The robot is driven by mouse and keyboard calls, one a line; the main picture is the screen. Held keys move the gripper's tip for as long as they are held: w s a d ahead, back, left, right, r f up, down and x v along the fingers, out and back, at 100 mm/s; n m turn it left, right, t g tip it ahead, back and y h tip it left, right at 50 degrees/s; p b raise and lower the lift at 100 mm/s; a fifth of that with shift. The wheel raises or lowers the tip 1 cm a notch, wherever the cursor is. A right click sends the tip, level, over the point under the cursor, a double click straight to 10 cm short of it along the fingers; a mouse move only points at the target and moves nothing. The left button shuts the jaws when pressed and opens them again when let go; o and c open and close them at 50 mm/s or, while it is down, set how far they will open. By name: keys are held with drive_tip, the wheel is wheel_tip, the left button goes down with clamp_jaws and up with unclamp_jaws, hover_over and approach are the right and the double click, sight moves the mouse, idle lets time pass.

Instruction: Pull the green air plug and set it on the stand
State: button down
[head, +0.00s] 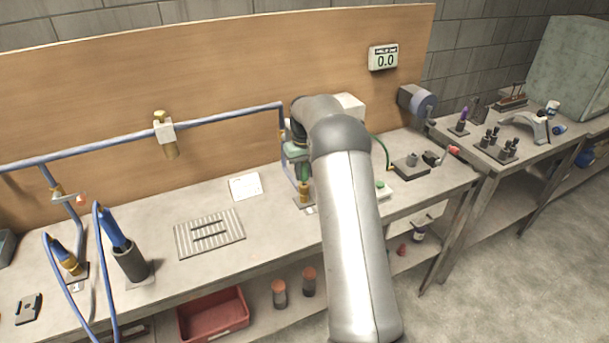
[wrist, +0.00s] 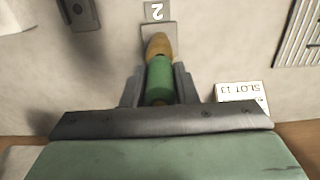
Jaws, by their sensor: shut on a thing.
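The green air plug (wrist: 160,80) is between the two fingers of my gripper (wrist: 158,88) in the wrist view. My gripper is shut on its green body. A brass part (wrist: 159,46) is in line with the plug's end, over a grey plate marked 2 (wrist: 154,12). I cannot tell whether plug and brass part are joined. In the head view my gripper (head: 304,178) points down at the bench beside the wall pipe's drop, with the brass part (head: 304,198) just below it. My arm hides some of the bench. I cannot tell which item is the stand.
A white card (head: 245,186) and a ribbed grey plate (head: 209,233) lie left of my gripper. A dark cylindrical holder (head: 130,262) with a blue tool stands further left. A small box with a green top (head: 381,189) is right of my arm. Blue pipe (head: 215,122) runs along the board.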

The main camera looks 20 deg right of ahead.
sight(304, 164)
drive_tip(key=shift+r+p, duration=1.15)
drive_tip(key=shift+r, duration=0.85)
drive_tip(key=shift+s, duration=0.1)
